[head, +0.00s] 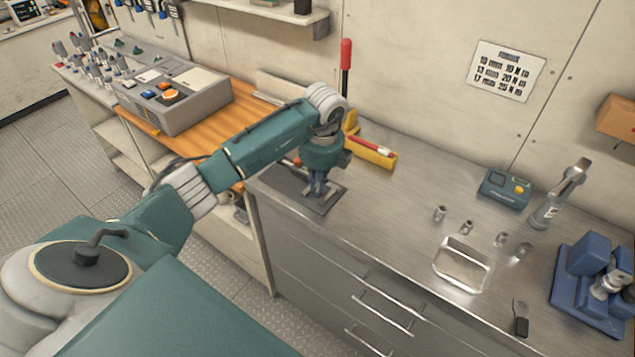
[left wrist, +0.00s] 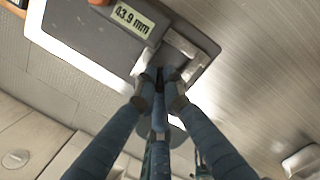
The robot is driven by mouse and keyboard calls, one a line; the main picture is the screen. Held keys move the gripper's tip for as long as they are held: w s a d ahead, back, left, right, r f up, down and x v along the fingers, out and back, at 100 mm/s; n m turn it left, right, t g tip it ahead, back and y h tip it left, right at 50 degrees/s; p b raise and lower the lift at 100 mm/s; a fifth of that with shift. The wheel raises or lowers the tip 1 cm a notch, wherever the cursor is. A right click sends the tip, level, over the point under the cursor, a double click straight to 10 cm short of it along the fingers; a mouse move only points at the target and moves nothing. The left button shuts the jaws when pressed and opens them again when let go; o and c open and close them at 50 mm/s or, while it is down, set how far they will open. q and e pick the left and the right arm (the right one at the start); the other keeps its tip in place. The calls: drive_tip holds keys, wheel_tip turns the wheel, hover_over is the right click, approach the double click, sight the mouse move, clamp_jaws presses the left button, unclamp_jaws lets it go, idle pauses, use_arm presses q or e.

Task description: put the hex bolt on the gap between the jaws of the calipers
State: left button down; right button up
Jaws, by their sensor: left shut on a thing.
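The calipers show in the left wrist view, with a display reading 43.9 mm (left wrist: 132,20) and metal jaws (left wrist: 190,48) lying on a dark mat (left wrist: 85,30). The mat also shows on the steel counter in the head view (head: 328,207). My left gripper (left wrist: 160,88) points down at the jaws, its fingertips right over or at the gap. It is shut on a small dark thing, most likely the hex bolt, which the fingers mostly hide. In the head view, my left gripper (head: 318,190) is low over the mat. My right gripper is not in view.
To the right are several small metal sockets (head: 440,213), a shallow metal tray (head: 461,265), a green device (head: 505,189) and a blue vise (head: 590,285). The counter between is clear.

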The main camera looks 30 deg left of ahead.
use_arm(q)
drive_tip(key=c, duration=2.3)
unclamp_jaws()
drive_tip(key=shift+f, duration=0.15)
drive_tip(key=o, duration=0.4)
drive_tip(key=shift+o, duration=0.2)
